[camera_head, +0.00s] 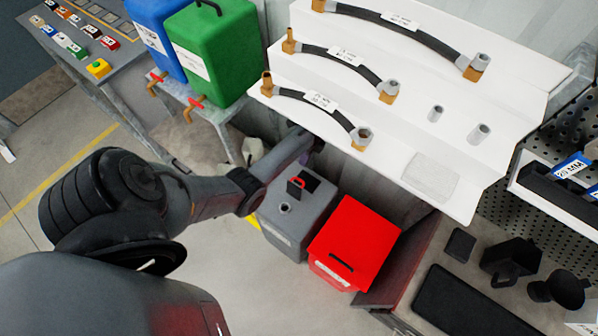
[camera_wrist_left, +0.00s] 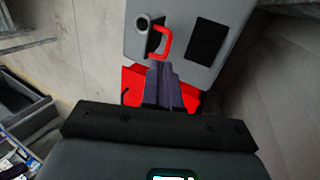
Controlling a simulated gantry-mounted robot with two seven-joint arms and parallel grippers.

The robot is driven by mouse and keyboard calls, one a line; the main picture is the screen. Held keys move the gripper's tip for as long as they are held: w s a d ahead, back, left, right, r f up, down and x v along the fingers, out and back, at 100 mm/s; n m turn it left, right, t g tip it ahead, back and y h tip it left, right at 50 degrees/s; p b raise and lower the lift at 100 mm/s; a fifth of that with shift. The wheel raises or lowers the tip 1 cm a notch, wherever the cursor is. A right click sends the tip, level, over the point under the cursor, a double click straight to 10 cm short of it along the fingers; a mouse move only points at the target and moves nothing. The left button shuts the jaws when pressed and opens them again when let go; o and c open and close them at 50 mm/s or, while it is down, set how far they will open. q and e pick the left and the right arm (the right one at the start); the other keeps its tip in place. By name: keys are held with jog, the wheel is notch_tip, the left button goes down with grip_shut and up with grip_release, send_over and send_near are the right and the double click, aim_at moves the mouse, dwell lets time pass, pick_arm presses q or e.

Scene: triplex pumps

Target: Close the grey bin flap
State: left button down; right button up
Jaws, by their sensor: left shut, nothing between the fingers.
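The grey bin (camera_head: 290,232) stands on the floor below the white shelves. Its top has a dark rectangular opening (camera_head: 313,178) and a red handle (camera_head: 296,186) beside it. In the left wrist view, the grey bin (camera_wrist_left: 182,52) shows the handle (camera_wrist_left: 165,43) standing up from a thin dark flap, which appears raised, beside the opening (camera_wrist_left: 207,40). My left gripper (camera_wrist_left: 167,88) is shut and empty, apart from the handle in that view. In the head view, my left gripper (camera_head: 316,145) is at the bin's far side, partly hidden below the shelf.
A red bin (camera_head: 355,240) stands right beside the grey one. White stepped shelves (camera_head: 440,155) with hoses overhang the bins. Blue (camera_head: 160,40) and green (camera_head: 213,50) containers stand on a bench at the upper left. A workbench (camera_head: 440,250) is at right. Floor in front is clear.

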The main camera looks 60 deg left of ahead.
aim_at(297, 188)
pick_arm(q)
jog(key=b+x, duration=0.1)
jog(key=x, duration=0.8)
jog(key=shift+s+d+f, duration=0.15)
jog(key=shift+d+f, duration=0.1)
jog(key=shift+f, duration=0.1)
jog(key=shift+r, duration=0.1)
